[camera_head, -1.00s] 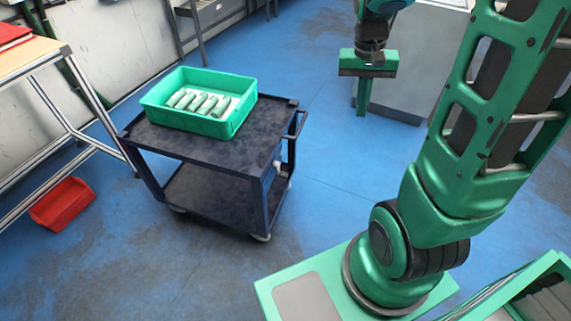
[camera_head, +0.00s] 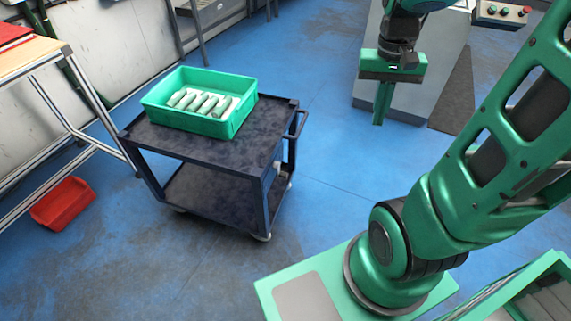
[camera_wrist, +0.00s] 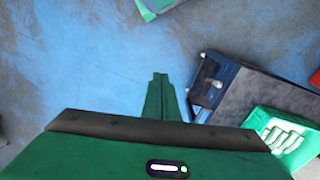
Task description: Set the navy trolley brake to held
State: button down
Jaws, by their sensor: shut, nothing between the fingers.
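The navy trolley (camera_head: 195,146) stands on the blue floor left of centre in the head view, with a dark top, a lower shelf and a push handle (camera_head: 301,124) on its right side. A small pale fitting (camera_head: 277,168) sits on its right end below the top; it also shows as a light part in the wrist view (camera_wrist: 208,70). I cannot tell the brake's setting. My gripper (camera_head: 378,122) is shut and empty, pointing down, to the right of the trolley and apart from it. In the wrist view its fingers (camera_wrist: 159,80) are together, left of the trolley (camera_wrist: 225,85).
A green crate (camera_head: 222,128) with several pale items rests on the trolley. A red bin (camera_head: 62,204) lies on the floor at left under a workbench (camera_head: 30,58). A grey cabinet (camera_head: 425,100) stands behind my gripper. Floor between trolley and gripper is clear.

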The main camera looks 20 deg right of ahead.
jog(key=w+f, duration=0.5)
jog(key=w, duration=0.6)
jog(key=w+a+f+y, duration=0.1)
jog(key=w+a+f, duration=0.3)
jog(key=w+f, duration=0.6)
jog(key=w+a+f+m+g, duration=0.1)
jog(key=w+a+f, duration=0.3)
jog(key=w+f, duration=0.5)
notch_tip(320, 180, down, 5)
jog(key=shift+w+f+m+y, duration=0.15)
jog(key=shift+w+m+y, duration=0.15)
jog(key=shift+w+y, duration=0.1)
jog(key=shift+a, duration=0.1)
jog(key=s+a+f, duration=0.1)
jog(key=s+f, duration=0.1)
jog(key=f, duration=0.4)
jog(key=s+a+f, duration=0.2)
jog(key=f, duration=0.3)
jog(key=shift+a+f, duration=0.25)
jog(key=shift+f, duration=0.15)
